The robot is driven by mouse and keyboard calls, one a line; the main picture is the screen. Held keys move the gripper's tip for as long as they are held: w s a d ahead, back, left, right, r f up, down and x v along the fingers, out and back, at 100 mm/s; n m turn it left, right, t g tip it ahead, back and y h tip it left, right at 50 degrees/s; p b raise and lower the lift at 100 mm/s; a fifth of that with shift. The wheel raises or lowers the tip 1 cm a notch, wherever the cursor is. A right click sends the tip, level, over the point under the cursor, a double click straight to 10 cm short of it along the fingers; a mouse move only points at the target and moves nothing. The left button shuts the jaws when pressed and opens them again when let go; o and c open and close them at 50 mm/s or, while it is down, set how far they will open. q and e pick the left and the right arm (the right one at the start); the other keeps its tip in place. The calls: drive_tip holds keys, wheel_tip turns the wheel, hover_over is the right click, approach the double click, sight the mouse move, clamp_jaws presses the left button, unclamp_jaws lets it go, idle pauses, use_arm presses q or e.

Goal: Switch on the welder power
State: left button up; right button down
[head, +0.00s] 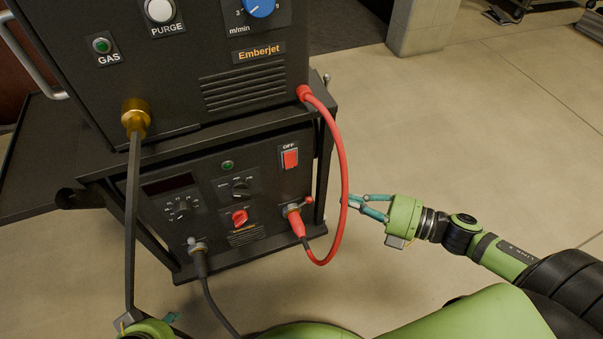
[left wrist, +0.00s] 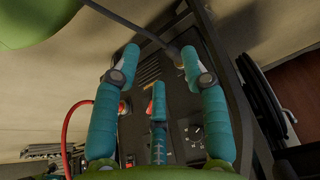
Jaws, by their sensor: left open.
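The welder power source (head: 215,190) is the lower black box on the cart. Its red rocker switch (head: 290,158), with OFF printed above it, sits at the upper right of the front panel. My right gripper (head: 352,203) is right of the box, apart from the switch, beyond the red cable; its finger opening is unclear. My left gripper is at the bottom edge of the head view, mostly cut off. In the left wrist view its fingers (left wrist: 160,75) are spread and empty, facing the panel; a red knob (left wrist: 158,92) shows between them.
A red cable (head: 344,170) loops from the upper Emberjet unit (head: 180,60) to a red plug (head: 296,224). A black cable (head: 205,290) hangs from the lower left socket. A dark hose (head: 132,220) drops from a brass fitting. The floor at right is open.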

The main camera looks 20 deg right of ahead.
sight(290, 160)
use_arm(q)
drive_tip(key=w+d+r+t+h+b, duration=0.1)
drive_tip(key=w+d+r+t, duration=0.2)
drive_tip(key=w+r+t, duration=0.1)
drive_tip(key=w+d+r+m+t+h+b, duration=0.1)
drive_tip(key=w+d+r+t, duration=0.2)
drive_tip(key=w+r+t, duration=0.2)
drive_tip(key=shift+w+r+h+b, duration=0.4)
drive_tip(key=shift+w+r, duration=0.55)
drive_tip(key=shift+w, duration=0.7)
use_arm(e)
drive_tip(key=w+d+x, duration=0.2)
drive_tip(key=x, duration=1)
drive_tip(key=shift+w+a, duration=0.25)
drive_tip(key=shift+a, duration=0.1)
drive_tip(key=shift+f, duration=0.15)
